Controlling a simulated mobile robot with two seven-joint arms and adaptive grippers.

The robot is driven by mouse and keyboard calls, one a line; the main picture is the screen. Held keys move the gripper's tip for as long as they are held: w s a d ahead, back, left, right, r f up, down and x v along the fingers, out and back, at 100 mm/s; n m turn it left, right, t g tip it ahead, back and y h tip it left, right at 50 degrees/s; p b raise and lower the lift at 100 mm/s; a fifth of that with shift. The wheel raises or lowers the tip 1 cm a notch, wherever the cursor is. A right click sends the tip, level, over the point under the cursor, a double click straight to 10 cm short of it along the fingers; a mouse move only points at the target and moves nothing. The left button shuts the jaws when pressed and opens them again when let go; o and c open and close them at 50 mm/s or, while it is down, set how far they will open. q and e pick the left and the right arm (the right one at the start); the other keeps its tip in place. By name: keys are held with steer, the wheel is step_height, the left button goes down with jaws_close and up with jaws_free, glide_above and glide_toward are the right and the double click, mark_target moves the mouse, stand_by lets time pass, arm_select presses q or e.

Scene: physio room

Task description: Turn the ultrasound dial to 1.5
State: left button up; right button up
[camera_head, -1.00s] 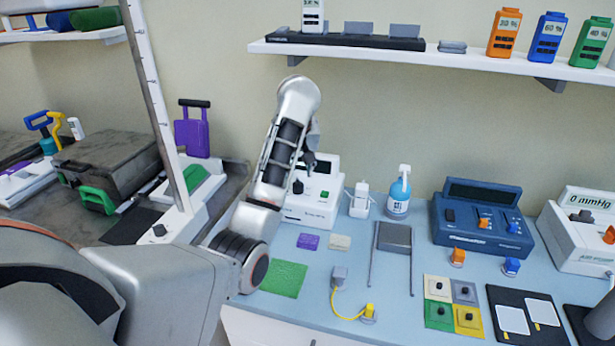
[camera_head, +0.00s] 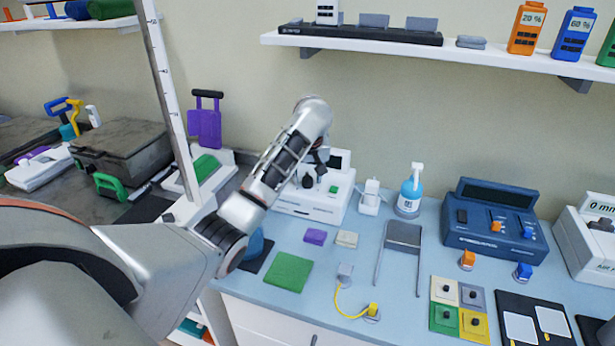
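The white ultrasound unit (camera_head: 317,208) stands against the wall on the blue counter. It has a small dark screen (camera_head: 336,160), a black dial (camera_head: 307,181) and a green button (camera_head: 333,189) on its top. My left arm reaches over it from the left, and my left gripper (camera_head: 318,168) points down at the panel, close to the dial. The wrist and dark fingers cover part of the panel. The fingers are too small to tell whether they are open or touch the dial. The dial's setting cannot be read. My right gripper is not in view.
A hand-held probe (camera_head: 370,196) and a blue pump bottle (camera_head: 411,190) stand right of the unit. A dark blue console (camera_head: 490,222) is farther right. Purple (camera_head: 315,236) and cream (camera_head: 346,239) blocks and a green mat (camera_head: 288,271) lie in front. A shelf (camera_head: 450,52) hangs above.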

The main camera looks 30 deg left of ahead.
arm_select(q)
steer(key=shift+f, duration=0.1)
steer(key=c, duration=1.1)
steer(key=shift+m, duration=0.4)
steer(key=m+h, duration=0.1)
steer(key=m, duration=0.2)
steer(key=shift+t, duration=0.4)
steer(key=m+h, duration=0.1)
steer(key=m, duration=0.2)
steer(key=shift+a+m+h, duration=0.1)
steer(key=shift+m+h, duration=0.2)
steer(key=shift+h, duration=0.1)
steer(key=m+h, duration=0.1)
steer(key=m, duration=0.2)
steer(key=m+h, duration=0.1)
steer(key=m, duration=0.2)
steer(key=shift+g, duration=0.3)
steer(key=shift+m, duration=0.4)
